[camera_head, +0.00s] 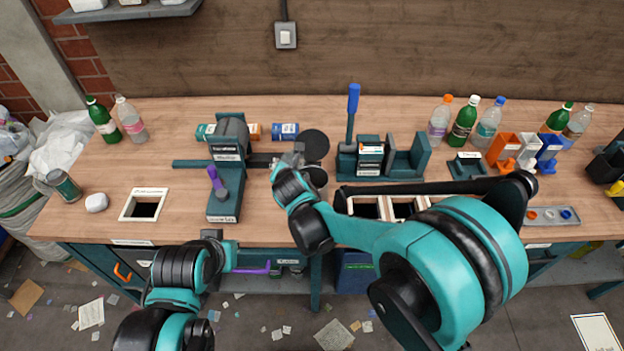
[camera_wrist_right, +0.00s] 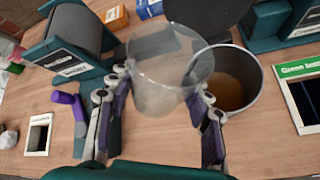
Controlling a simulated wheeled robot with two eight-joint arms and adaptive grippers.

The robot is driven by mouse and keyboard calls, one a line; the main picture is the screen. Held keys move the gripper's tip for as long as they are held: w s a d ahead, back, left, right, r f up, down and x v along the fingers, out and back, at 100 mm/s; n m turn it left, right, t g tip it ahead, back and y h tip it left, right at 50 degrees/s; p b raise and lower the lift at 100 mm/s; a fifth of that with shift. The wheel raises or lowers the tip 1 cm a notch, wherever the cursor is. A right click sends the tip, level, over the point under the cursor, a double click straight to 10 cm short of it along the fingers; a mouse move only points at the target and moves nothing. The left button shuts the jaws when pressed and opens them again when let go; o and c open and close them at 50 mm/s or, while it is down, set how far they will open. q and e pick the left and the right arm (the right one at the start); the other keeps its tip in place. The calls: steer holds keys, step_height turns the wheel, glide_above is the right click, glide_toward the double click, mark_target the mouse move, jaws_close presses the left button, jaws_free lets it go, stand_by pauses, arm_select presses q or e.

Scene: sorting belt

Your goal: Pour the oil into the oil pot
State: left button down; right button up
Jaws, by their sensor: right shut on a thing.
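My right gripper (camera_wrist_right: 155,115) is shut on a clear cup (camera_wrist_right: 165,70), with one finger on each side. The cup is tilted, its round rim towards the metal pot (camera_wrist_right: 257,92). The pot stands upright on the bench just right of the cup. Brown oil (camera_wrist_right: 228,90) lies inside the pot. No liquid shows clearly in the cup. In the head view my right gripper (camera_head: 290,160) is over the bench, right of the can crusher, and my arm hides most of cup and pot. My left gripper (camera_head: 252,262) is low by the bench's front edge; its fingers are unclear.
The can crusher (camera_head: 228,140) stands left of the pot, and a black round plate (camera_head: 315,144) lies behind. A labelled bin opening (camera_wrist_right: 300,100) is right of the pot. Another opening (camera_head: 144,207) is at left. Several bottles (camera_head: 463,121) stand at the back right.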

steer(key=shift+s+a+r+n+h, duration=0.15)
steer(key=shift+a+n+h, duration=0.3)
steer(key=shift+a, duration=0.25)
steer(key=shift+s+a+f+n+t+h+b, duration=0.1)
steer(key=shift+a+f+n+t+h+b, duration=0.15)
steer(key=shift+t+h+b, duration=0.2)
steer(key=f+b, duration=0.1)
steer(key=a+f+n+h+b, duration=0.1)
steer(key=b, duration=0.1)
steer(key=shift+s+a+t+h, duration=0.1)
steer(key=shift+t+h, duration=0.15)
steer(key=shift+h, duration=0.05)
steer(key=shift+f+n+h+b, duration=0.2)
steer(key=shift+n+h+b, duration=0.1)
steer(key=shift+n+b, duration=0.1)
